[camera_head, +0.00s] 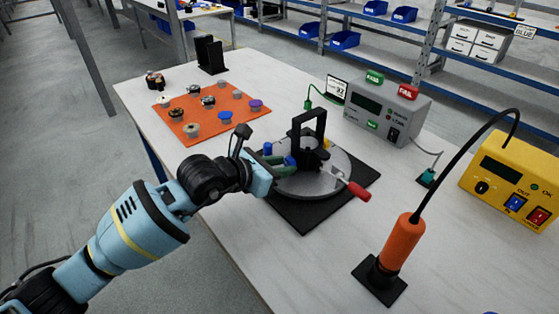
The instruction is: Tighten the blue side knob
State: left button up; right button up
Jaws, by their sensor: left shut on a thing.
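A round grey fixture plate (318,188) sits on a black square mat, with a black upright bracket (322,122) on it. A blue side knob (267,148) shows at the left side of the fixture. My left gripper (280,161) reaches in from the left at the fixture's side. A red-handled lever (357,190) sticks out to the right of the plate. My right gripper is not in view.
An orange mat (193,128) with several small capped cans lies at the back left. A grey tester (383,112) stands behind the fixture. An orange tool (398,245) stands upright at the front right, its black cable running to a yellow box (500,165).

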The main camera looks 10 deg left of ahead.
pick_arm(q)
jog(key=shift+s+m+t+y+p, duration=0.1)
jog(key=shift+m+t+y+p, duration=0.45)
jog(key=shift+m, duration=0.85)
jog(key=shift+t, duration=0.25)
jog(key=o, duration=1)
jog(key=shift+s, duration=0.1)
jog(key=shift+v, duration=3.8)
